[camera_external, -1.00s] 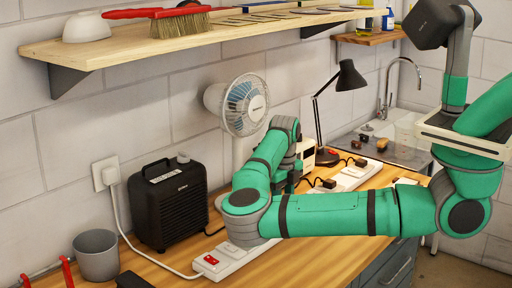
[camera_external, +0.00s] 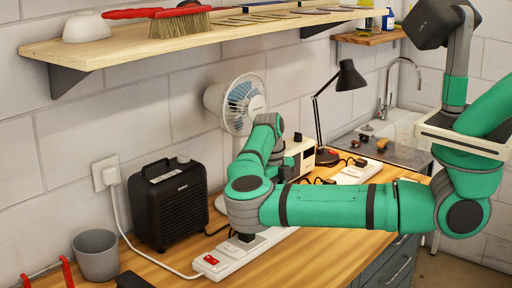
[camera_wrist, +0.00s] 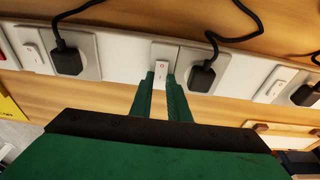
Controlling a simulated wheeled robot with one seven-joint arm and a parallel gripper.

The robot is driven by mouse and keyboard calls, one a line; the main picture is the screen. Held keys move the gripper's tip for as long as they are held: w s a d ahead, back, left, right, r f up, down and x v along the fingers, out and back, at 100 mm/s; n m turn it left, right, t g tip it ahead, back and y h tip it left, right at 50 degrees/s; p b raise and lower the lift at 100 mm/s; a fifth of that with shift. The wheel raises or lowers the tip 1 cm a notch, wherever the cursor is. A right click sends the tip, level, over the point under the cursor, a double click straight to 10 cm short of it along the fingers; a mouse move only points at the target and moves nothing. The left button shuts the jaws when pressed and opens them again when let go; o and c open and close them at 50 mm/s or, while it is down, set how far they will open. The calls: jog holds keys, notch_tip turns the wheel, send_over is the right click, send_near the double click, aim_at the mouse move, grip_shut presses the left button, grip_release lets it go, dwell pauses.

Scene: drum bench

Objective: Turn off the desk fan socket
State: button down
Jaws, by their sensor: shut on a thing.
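The white power strip (camera_external: 228,260) runs along the bench, with a red switch (camera_external: 211,260) at its near end. The desk fan (camera_external: 236,103) stands behind my arm by the wall. A black plug (camera_wrist: 201,78) sits just right of that switch. Its cord leads up out of view, so I cannot tell which appliance it feeds. My arm hides the fingers in the external view.
Another plug (camera_wrist: 70,60) and switch (camera_wrist: 32,56) lie to the left in the wrist view; a further switch (camera_wrist: 273,85) and plug (camera_wrist: 307,94) lie right. A black heater (camera_external: 172,205), grey cup (camera_external: 97,254) and desk lamp (camera_external: 348,76) stand on the bench. A shelf (camera_external: 210,42) overhangs it.

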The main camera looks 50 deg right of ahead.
jog(key=shift+w+g, duration=0.15)
jog(key=shift+g, duration=0.25)
jog(key=c, duration=1.7)
grip_release()
jog(key=shift+r, duration=0.1)
jog(key=shift+r, duration=0.35)
notch_tip(320, 180, up, 2)
jog(key=shift+r, duration=0.25)
jog(key=s+a+r, duration=0.1)
jog(key=s+r, duration=0.2)
jog(key=s, duration=0.1)
jog(key=s+a+r, duration=0.1)
jog(key=s+r, duration=0.2)
jog(key=s, duration=0.2)
jog(key=s+a+r, duration=0.1)
jog(key=s+r, duration=0.2)
jog(key=s, duration=0.1)
jog(key=shift+s+r, duration=0.3)
jog(key=shift+s, duration=0.1)
